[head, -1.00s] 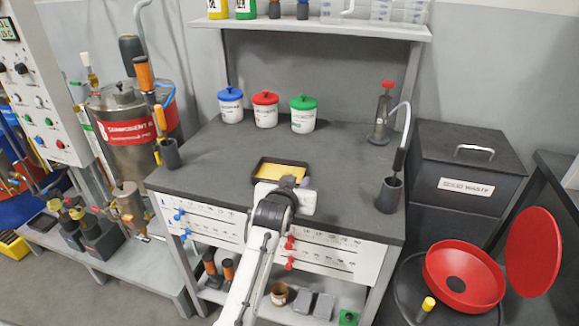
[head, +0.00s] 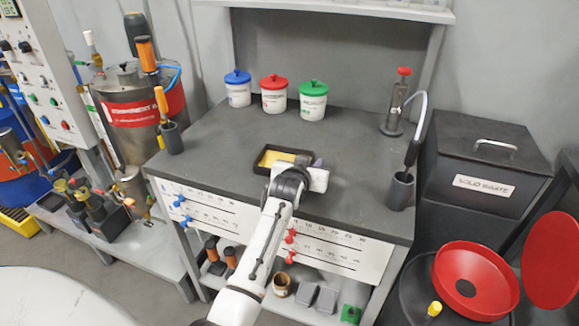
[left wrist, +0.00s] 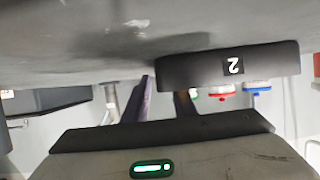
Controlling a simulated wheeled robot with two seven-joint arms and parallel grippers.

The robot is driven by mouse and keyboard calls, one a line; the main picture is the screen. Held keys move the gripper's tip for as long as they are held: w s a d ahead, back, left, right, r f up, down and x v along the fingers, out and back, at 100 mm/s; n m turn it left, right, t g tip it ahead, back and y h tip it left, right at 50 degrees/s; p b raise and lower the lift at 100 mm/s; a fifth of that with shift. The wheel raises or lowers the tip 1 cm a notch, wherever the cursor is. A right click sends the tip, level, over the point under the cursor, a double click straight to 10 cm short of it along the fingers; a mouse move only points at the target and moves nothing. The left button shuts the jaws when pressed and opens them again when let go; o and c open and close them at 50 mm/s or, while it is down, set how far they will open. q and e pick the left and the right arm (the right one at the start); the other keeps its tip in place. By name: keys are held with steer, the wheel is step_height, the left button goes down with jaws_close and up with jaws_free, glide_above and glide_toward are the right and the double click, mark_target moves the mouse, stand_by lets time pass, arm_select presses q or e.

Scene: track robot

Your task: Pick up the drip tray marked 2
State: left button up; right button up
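The drip tray (head: 262,163) is a shallow black tray with a yellow inside. It lies on the grey bench top near its front edge in the head view. In the left wrist view its dark wall (left wrist: 200,72) carries a label "2", seen upside down. My left gripper (head: 311,161) is at the tray's right end in the head view. One finger appears over the inside, and the purple finger is outside the end wall. A gap shows between the fingers (left wrist: 165,103) in the left wrist view. Contact with the wall cannot be told. My right gripper is not in view.
Blue-lidded (head: 237,90), red-lidded (head: 274,97) and green-lidded (head: 313,101) pots stand at the back of the bench top (head: 220,140). A dark holder (head: 400,192) stands at the right front, another (head: 171,138) at the left. The bench top around the tray is mostly clear.

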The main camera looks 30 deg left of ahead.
arm_select(q)
steer(key=shift+s+r, duration=0.15)
steer(key=shift+r, duration=0.05)
steer(key=shift+c, duration=0.2)
jaws_close()
steer(key=shift+r, duration=0.15)
steer(key=shift+r, duration=4.8)
